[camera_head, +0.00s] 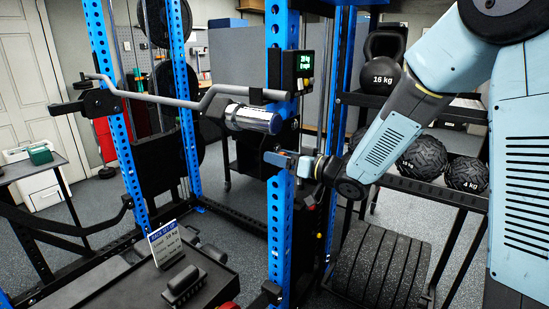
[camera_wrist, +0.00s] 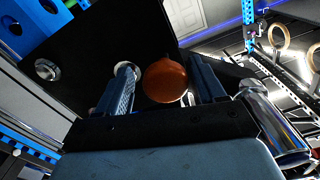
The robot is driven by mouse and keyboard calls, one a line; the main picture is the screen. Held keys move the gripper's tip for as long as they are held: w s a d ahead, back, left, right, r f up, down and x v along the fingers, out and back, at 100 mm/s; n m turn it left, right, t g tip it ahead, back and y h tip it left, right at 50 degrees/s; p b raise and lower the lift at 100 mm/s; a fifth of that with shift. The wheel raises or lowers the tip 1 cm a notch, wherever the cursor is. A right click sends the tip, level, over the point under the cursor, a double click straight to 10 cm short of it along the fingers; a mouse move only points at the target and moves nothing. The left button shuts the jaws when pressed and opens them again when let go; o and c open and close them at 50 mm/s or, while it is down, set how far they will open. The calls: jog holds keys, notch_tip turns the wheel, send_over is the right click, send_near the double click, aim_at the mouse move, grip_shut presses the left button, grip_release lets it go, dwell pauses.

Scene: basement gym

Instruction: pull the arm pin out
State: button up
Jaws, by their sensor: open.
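In the wrist view a round orange-red knob (camera_wrist: 165,81), which looks like the head of the arm pin, sits in front of a dark plate (camera_wrist: 150,30). My gripper (camera_wrist: 164,68) is open, with one blue finger on each side of the knob. I cannot tell whether either finger touches it. The pin's shaft is hidden behind the knob. In the head view my gripper (camera_head: 280,160) is at the front right blue upright (camera_head: 281,210), just below the shiny cylinder (camera_head: 252,118). The knob is not clear there.
A bent grey bar (camera_head: 165,99) crosses the rack above my gripper. A small display (camera_head: 304,62) is fixed to the upright. A shelf at right holds a 16 kg kettlebell (camera_head: 383,75) and balls (camera_head: 467,174). A sign (camera_head: 166,244) stands on the low black platform.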

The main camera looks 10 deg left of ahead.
jog(key=shift+s, duration=0.1)
jog(key=v, duration=1.3)
jog(key=shift+d, duration=0.35)
